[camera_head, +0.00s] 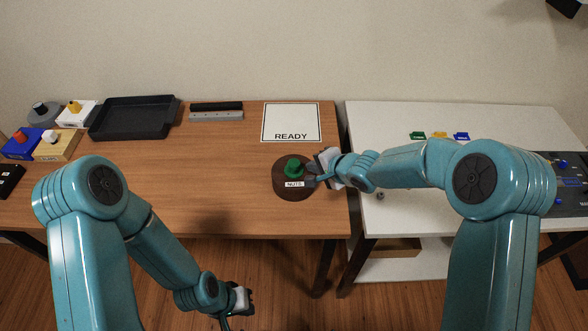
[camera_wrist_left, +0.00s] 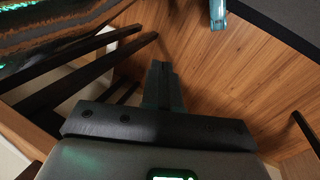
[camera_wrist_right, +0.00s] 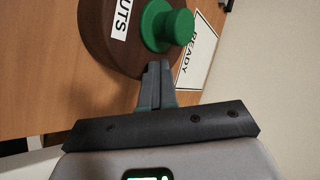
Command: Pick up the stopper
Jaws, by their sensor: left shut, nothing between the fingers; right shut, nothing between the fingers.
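The green stopper (camera_head: 294,167) sits on top of a round dark brown container (camera_head: 291,188) with a white "NUTS" label, on the wooden table. In the right wrist view the stopper (camera_wrist_right: 172,27) shows as a green knob on a wider green disc, on the brown container (camera_wrist_right: 100,35). My right gripper (camera_head: 311,174) is shut and empty, just right of the stopper; its fingertips (camera_wrist_right: 158,66) appear close to the stopper's edge, but I cannot tell if they touch. My left gripper (camera_head: 228,320) is shut and empty, low in front of the table; its fingers show in the left wrist view (camera_wrist_left: 162,68).
A white "READY" sheet (camera_head: 291,138) lies behind the container. A black tray (camera_head: 134,134) and a grey bar (camera_head: 216,116) lie at the back left. A white table (camera_head: 430,210) adjoins on the right. The wooden table's middle is clear.

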